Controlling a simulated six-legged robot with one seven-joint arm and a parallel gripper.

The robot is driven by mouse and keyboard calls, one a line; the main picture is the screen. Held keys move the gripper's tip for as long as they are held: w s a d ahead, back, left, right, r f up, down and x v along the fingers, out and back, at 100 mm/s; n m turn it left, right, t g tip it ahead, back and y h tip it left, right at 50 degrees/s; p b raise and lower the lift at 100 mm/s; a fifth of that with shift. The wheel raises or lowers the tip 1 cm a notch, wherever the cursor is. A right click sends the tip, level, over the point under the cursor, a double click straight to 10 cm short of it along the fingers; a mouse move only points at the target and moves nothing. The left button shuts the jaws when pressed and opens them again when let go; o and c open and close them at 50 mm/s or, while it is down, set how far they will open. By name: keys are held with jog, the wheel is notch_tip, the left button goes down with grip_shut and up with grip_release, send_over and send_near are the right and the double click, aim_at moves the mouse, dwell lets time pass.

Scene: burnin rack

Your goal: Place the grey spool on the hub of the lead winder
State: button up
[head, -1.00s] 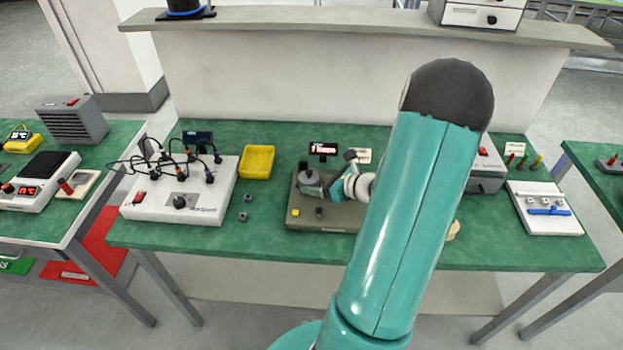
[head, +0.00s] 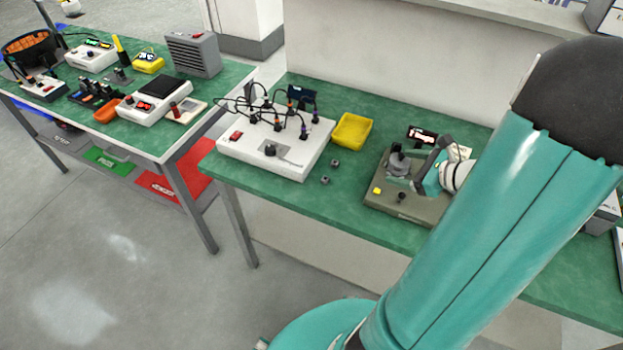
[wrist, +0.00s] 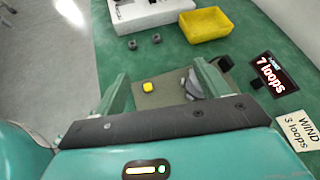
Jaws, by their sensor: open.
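The lead winder (head: 408,205) is a low olive-grey box on the green bench, with a yellow button and a dark knob on top. The grey spool (head: 398,163) stands upright on the winder, apparently on its hub; the exact seating is too small to tell. In the wrist view, part of the spool (wrist: 191,86) shows beside the right finger, which hides the rest. My gripper (head: 424,171) is open and empty, just right of the spool. In the wrist view, its fingers (wrist: 162,84) stand wide apart over the winder (wrist: 168,95).
A display (wrist: 271,73) reads "7 loops"; a card (wrist: 297,130) reads "WIND 3 loops". A yellow tray (head: 352,131) and small grey pieces lie left of the winder. A white cabled unit (head: 277,149) stands farther left. A second bench beyond the gap holds several devices.

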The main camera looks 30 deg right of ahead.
jog(key=w+a+r+n+g+y, duration=0.1)
jog(key=a+r+n+g, duration=0.25)
jog(key=a+n, duration=0.45)
jog(key=a+r+n+g, duration=0.35)
jog(key=a+n, duration=0.25)
jog(key=a, duration=0.5)
jog(key=s+a+r+n+t+h, duration=0.1)
jog(key=s+a+r+n+h, duration=0.4)
jog(key=a+r+n, duration=0.4)
jog(key=s+a+n, duration=0.1)
jog(key=n, duration=0.5)
jog(key=shift+s+a+r, duration=0.2)
jog(key=shift+s+a, duration=0.05)
jog(key=shift+s, duration=0.1)
jog(key=shift+s, duration=0.1)
